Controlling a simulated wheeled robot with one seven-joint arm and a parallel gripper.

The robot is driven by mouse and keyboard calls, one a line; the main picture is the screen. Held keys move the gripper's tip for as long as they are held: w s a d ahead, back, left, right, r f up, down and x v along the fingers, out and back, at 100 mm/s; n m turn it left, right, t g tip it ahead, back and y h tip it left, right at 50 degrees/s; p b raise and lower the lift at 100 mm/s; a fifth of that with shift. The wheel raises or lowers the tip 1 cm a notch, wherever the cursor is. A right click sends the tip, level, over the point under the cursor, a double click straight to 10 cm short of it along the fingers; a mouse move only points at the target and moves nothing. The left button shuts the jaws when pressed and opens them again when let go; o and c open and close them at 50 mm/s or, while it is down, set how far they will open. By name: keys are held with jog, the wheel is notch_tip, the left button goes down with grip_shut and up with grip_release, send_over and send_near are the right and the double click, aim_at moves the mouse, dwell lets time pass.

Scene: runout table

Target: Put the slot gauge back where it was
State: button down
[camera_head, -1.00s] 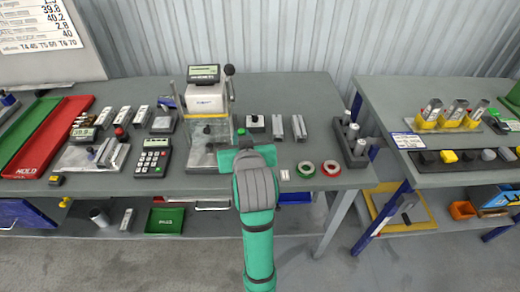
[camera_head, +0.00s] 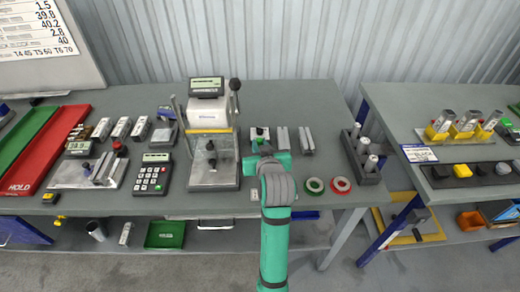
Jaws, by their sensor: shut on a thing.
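My gripper (camera_head: 264,151) is over the middle of the table, just right of the press-like gauge stand (camera_head: 211,150). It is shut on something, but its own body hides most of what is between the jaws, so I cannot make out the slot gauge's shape. A small pale block with a dark spot (camera_head: 259,131) shows just beyond the jaws. Two upright grey slotted bars (camera_head: 283,138) and (camera_head: 306,140) stand right of the jaws, apart from them. I cannot tell which visible piece, if any, is the slot gauge.
A dark rack of cylinders (camera_head: 366,155) stands at the right. The back right of the table (camera_head: 300,100) is clear.

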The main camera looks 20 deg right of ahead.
jog(key=f, duration=0.3)
jog(key=shift+w+d+f, duration=0.15)
jog(key=shift+w+d, duration=0.1)
jog(key=shift+w, duration=0.1)
jog(key=shift+a+f, duration=0.1)
jog(key=shift+f, duration=0.15)
jog(key=shift+f, duration=0.4)
jog(key=c, duration=1.7)
grip_release()
jog(key=shift+r, duration=0.1)
